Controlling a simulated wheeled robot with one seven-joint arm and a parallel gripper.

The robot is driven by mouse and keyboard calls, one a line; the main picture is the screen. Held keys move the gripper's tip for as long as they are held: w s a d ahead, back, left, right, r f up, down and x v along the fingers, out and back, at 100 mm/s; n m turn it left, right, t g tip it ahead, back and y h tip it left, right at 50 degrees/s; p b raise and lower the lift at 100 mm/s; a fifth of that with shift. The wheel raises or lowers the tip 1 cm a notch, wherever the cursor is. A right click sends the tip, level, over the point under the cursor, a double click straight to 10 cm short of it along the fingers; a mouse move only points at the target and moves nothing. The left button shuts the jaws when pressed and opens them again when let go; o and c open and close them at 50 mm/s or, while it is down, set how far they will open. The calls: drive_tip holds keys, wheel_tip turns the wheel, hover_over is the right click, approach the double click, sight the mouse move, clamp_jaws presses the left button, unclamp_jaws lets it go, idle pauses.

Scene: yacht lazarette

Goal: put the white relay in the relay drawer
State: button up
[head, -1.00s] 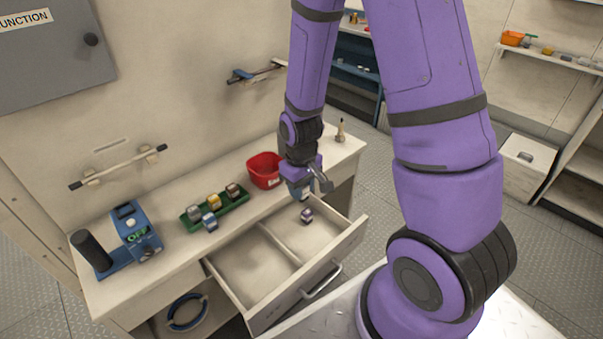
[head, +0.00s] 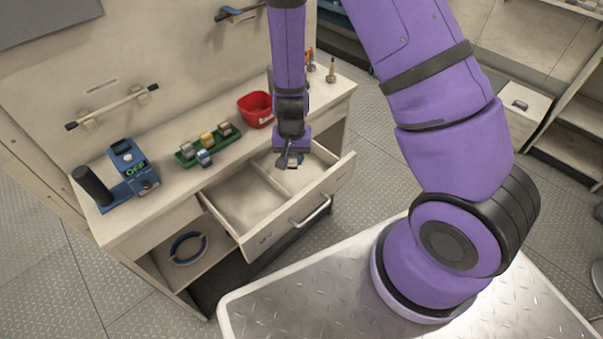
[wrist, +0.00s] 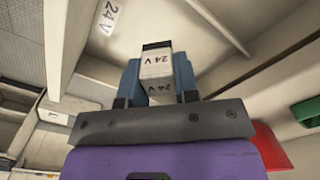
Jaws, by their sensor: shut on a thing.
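My gripper (head: 289,160) is over the right compartment of the open drawer (head: 248,243), pointing down. In the wrist view its blue fingers are shut on a white relay (wrist: 157,62) with a dark end and "24 V" printed on two faces. Another white piece marked "24 V" (wrist: 108,16) shows at the top of the wrist view, apart from the held relay, inside the drawer. In the head view my gripper hides most of what is under it. I cannot tell whether the held relay touches the drawer floor.
The left compartment (head: 240,200) is empty. On the bench, a green tray (head: 187,160) has several relays in or beside it; a red bin (head: 256,109) stands to its right. A blue device marked OFF (head: 133,168) stands at the left. The drawer's front wall and divider are raised edges.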

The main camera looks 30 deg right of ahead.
sight(294, 185)
drive_tip(key=shift+f, duration=4.7)
drive_tip(key=shift+f, duration=0.15)
drive_tip(key=o, duration=1)
drive_tip(key=shift+c, duration=0.2)
